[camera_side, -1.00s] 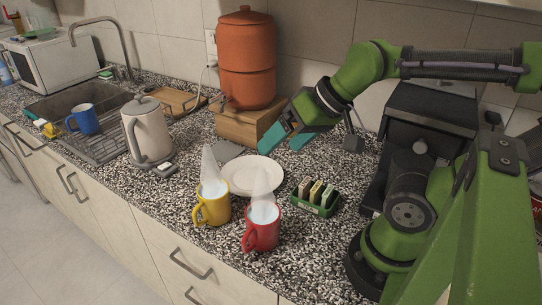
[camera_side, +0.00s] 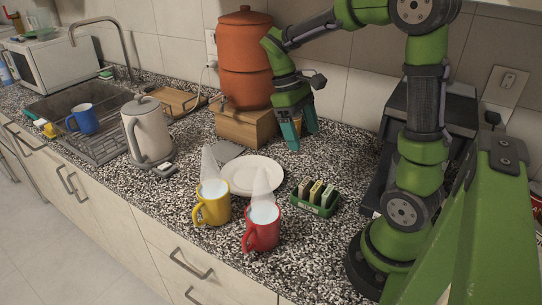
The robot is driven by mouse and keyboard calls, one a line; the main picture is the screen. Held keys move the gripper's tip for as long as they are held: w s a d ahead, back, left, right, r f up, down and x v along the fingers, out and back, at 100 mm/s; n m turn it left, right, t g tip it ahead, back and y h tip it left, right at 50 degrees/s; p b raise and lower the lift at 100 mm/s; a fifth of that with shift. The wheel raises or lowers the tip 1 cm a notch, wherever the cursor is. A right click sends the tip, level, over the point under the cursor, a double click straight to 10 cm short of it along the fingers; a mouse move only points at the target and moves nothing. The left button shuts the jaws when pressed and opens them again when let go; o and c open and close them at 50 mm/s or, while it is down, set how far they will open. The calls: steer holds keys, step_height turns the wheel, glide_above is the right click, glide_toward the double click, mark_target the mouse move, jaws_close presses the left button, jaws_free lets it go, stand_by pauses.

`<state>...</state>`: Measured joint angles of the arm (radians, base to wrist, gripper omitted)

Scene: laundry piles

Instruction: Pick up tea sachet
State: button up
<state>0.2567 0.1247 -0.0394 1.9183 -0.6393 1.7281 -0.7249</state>
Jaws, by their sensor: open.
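Several tea sachets (camera_side: 316,192) stand upright in a small green holder (camera_side: 316,208) on the speckled counter, right of the white plate. They show pale, green and tan colours. My gripper (camera_side: 300,145) has two teal fingers, spread apart and pointing down. It is empty, above the counter, behind the sachet holder and right of the wooden box. It is apart from the sachets.
A yellow mug (camera_side: 211,205) and a red mug (camera_side: 262,229), both steaming, stand left of the holder near the front edge. A white plate (camera_side: 238,178) lies behind them. An orange dispenser (camera_side: 245,60) sits on a wooden box (camera_side: 243,128). A kettle (camera_side: 146,130) stands further left.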

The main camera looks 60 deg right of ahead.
glide_above(328, 190)
steer(key=w, duration=0.3)
steer(key=shift+n+g, duration=0.3)
steer(key=shift+n, duration=0.1)
steer(key=f, duration=0.6)
steer(key=a+f, duration=0.1)
steer(key=f, duration=0.2)
steer(key=shift+f, duration=0.4)
steer(key=shift+s+d+x, duration=0.15)
steer(key=shift+d+x, duration=0.05)
steer(key=shift+x, duration=1.15)
steer(key=shift+s+d+x, duration=0.1)
steer(key=shift+d+x, duration=0.05)
steer(key=shift+x, duration=1.2)
steer(key=shift+r, duration=0.15)
steer(key=c, duration=1.1)
